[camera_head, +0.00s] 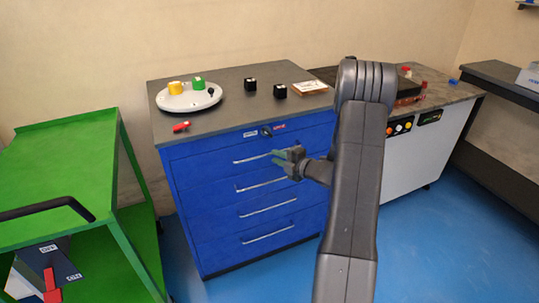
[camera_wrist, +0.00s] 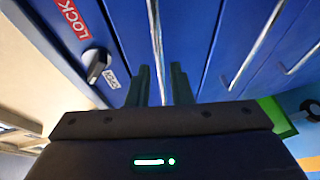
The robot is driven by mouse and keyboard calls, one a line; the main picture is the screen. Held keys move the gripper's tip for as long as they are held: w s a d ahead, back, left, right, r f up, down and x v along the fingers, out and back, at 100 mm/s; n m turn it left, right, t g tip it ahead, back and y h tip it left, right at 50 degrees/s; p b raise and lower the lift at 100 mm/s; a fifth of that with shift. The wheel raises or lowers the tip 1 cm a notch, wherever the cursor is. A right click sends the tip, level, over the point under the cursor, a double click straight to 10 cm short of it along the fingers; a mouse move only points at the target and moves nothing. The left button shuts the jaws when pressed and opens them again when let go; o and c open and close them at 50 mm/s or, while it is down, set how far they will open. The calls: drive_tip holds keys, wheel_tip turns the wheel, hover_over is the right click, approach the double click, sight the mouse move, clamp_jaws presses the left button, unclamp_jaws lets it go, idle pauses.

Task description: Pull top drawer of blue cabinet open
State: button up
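The blue cabinet (camera_head: 210,177) stands in the middle of the head view, its drawers flush with the front. The top drawer's silver handle (camera_head: 250,159) also shows in the wrist view (camera_wrist: 155,30). My gripper (camera_head: 283,158) is at the right part of this handle, pointing at the cabinet front. In the wrist view its two dark fingers (camera_wrist: 160,85) are apart, with the handle bar running between them; a firm grip on it does not show. A black lock knob (camera_wrist: 97,65) sits above the top drawer, between a red LOCK label (camera_wrist: 72,18) and a white label.
The cabinet top holds a white round tray (camera_head: 190,98) with yellow and green pieces, a red-handled item (camera_head: 181,127) and two black cubes. A green cart (camera_head: 65,145) stands at left. A grey machine (camera_head: 410,160) is at right. Blue floor is clear in front.

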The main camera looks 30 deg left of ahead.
sight(269, 154)
drive_tip(key=shift+x, duration=2.35)
clamp_jaws()
